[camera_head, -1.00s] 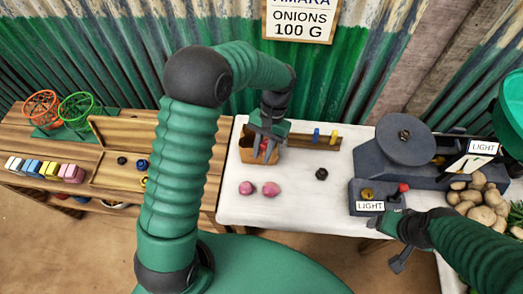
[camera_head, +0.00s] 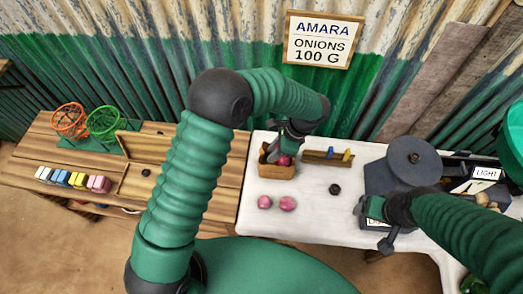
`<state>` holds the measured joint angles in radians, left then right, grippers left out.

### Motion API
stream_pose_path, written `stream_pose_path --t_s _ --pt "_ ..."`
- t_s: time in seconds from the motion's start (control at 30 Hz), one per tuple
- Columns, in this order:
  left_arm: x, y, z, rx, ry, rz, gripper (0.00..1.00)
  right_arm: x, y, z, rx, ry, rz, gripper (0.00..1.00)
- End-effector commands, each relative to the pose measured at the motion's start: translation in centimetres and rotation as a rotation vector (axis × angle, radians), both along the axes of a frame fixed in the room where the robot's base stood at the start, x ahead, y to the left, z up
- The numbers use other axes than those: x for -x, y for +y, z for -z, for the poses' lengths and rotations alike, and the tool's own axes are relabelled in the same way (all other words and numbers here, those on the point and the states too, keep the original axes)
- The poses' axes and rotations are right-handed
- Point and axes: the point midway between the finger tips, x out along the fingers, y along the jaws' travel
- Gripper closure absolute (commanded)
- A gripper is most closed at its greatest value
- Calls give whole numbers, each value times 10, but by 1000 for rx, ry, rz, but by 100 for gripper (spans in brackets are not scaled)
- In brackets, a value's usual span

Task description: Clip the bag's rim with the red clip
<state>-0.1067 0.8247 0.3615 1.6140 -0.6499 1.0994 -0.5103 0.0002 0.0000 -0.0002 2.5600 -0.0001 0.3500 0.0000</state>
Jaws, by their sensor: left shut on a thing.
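The bag (camera_head: 278,172) is a small open brown paper bag on the white table, with a pink-red onion-like shape showing at its mouth. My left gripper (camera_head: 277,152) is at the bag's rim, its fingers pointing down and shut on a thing. This looks like the red clip, largely hidden by the fingers; whether it touches the rim cannot be told. A wooden rack (camera_head: 317,157) beside the bag holds a blue clip (camera_head: 330,153) and a yellow clip (camera_head: 347,154). My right gripper (camera_head: 373,226) is apart from the bag, its fingers spread in front of the balance.
A grey balance (camera_head: 412,158) stands at right. The left wooden table holds coloured blocks (camera_head: 78,180) and wire baskets (camera_head: 104,121). A sign (camera_head: 322,41) reads AMARA ONIONS 100 G.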

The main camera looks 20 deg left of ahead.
Motion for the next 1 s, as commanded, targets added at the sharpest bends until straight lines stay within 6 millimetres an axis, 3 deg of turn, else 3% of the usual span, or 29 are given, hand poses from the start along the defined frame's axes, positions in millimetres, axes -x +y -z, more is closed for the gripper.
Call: stream_pose_path --t_s 0.27,0.77,1.0 --pt "-2 -4 7 -1 2 49 100 0 0 6 0 0 0 27" --pt "-2 -4 49 -2 2 46 100 0 0 45 0 0 0 27" --pt "-2 -4 67 -3 3 46 100 0 0 53 0 0 0 27"
